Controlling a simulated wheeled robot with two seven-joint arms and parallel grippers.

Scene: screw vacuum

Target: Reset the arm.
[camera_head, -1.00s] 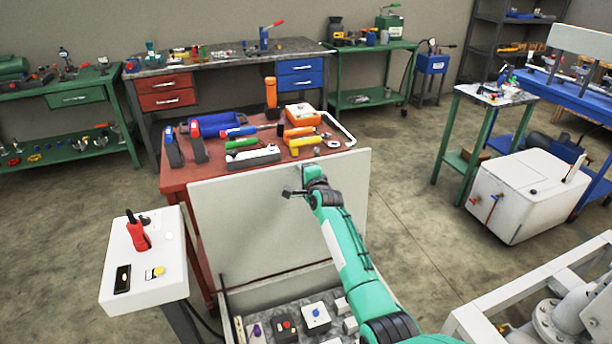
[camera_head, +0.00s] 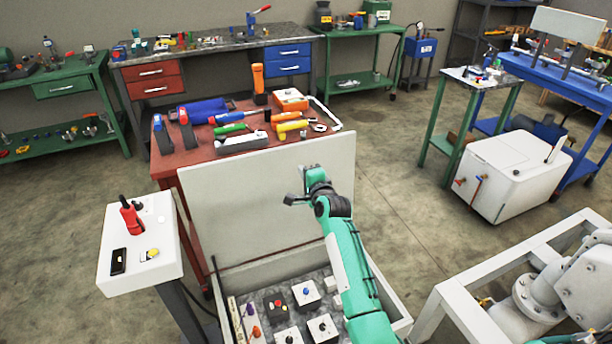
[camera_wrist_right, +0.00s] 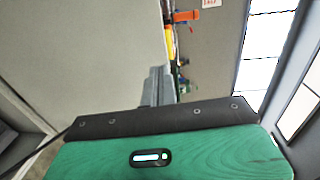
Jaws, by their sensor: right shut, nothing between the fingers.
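My right arm (camera_head: 352,268) is green and comes in from the bottom right of the head view. My right gripper (camera_head: 292,199) is at its far end, in front of the upright pale panel (camera_head: 250,205). It is shut and empty. In the right wrist view the grey gripper fingers (camera_wrist_right: 160,86) show together above the dark mount, with nothing held. Whether the gripper touches the panel cannot be told. My left gripper is not in view.
Below the panel is an open box with switch modules (camera_head: 308,292). A white pedestal (camera_head: 140,262) with a red joystick stands at left. A red table (camera_head: 185,158) with tools is behind the panel. A white cabinet (camera_head: 505,180) and a white frame (camera_head: 500,275) stand at right. Floor between is clear.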

